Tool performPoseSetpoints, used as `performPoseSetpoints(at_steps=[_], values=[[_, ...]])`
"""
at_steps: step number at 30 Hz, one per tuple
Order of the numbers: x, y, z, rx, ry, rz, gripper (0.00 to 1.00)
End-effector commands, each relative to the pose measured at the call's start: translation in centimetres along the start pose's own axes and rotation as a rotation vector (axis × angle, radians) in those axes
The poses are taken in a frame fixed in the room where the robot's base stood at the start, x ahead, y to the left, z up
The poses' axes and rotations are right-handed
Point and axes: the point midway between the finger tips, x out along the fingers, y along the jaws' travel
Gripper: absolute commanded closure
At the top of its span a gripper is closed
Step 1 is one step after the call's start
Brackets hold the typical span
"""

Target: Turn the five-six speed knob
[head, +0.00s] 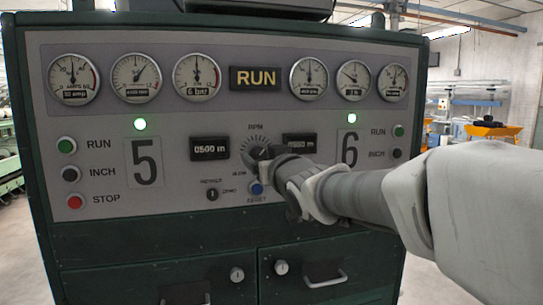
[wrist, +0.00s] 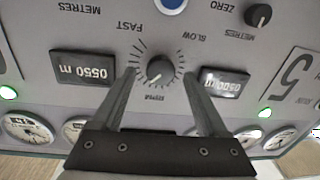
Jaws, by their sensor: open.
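The speed knob (wrist: 161,70) is a small dark round knob with a pale pointer line, ringed by scale marks with FAST and SLOW lettering. The wrist view shows it upside down. In the head view the knob's dial (head: 254,141) sits under RPM, between the 5 and 6 panels, and my gripper partly hides it. My gripper (wrist: 158,75) is open, with one finger on each side of the knob in the wrist view and a gap on both sides. Whether the fingertips reach around the knob or stop in front of it, I cannot tell. In the head view my gripper (head: 268,155) is close to the panel.
Two metre counters (wrist: 83,68) (wrist: 224,83) flank the knob. A blue reset button (head: 256,188) and a small METRES/ZERO selector (head: 212,194) sit below it. Green, black and red buttons line the panel's left side. Gauges and a RUN sign (head: 256,78) are above.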

Motion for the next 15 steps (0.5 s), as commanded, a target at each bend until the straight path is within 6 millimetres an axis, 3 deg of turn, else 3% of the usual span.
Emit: performPoseSetpoints(at_steps=[6,15], values=[[1.4,0.0,0.0,0.001,-0.001,0.000,0.23],[1.5,0.0,0.0,0.000,0.000,0.000,0.23]])
